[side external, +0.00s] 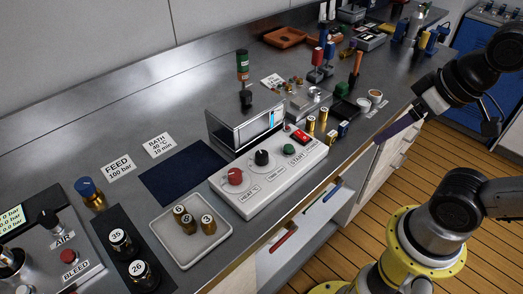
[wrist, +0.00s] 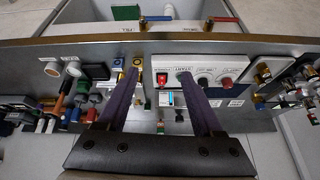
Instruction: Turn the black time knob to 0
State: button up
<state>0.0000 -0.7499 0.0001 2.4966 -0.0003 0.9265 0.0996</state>
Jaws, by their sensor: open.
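The black time knob (side external: 262,157) stands on the white control panel (side external: 245,200), between a red heat knob (side external: 235,176) and a green start button (side external: 289,149). Its pointer setting is too small to read. In the wrist view the scene is upside down. There the black knob (wrist: 203,82) shows just right of the right finger, with the red knob (wrist: 227,83) further right. My gripper (side external: 393,130) is open and empty, off to the right of the panel beyond the counter's front edge. Its two purple fingers (wrist: 160,72) spread wide in the wrist view.
A red switch (side external: 300,135) sits on the panel's right end. Behind the panel is a metal bath box (side external: 235,125). Small gold vials (side external: 323,119) stand right of it. A tray (side external: 168,228) with several vials is at left. A dark mat (side external: 183,172) lies clear.

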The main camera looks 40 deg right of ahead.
jog(key=w+a+r+m+g, duration=0.1)
jog(key=w+r+m, duration=0.4)
jog(key=w+r, duration=0.15)
jog(key=m+g, duration=0.1)
jog(key=g, duration=0.4)
send_over(262, 155)
notch_tip(262, 155, down, 5)
notch_tip(262, 155, down, 13)
jog(key=shift+w+f, duration=0.1)
jog(key=shift+f, duration=0.1)
grip_shut()
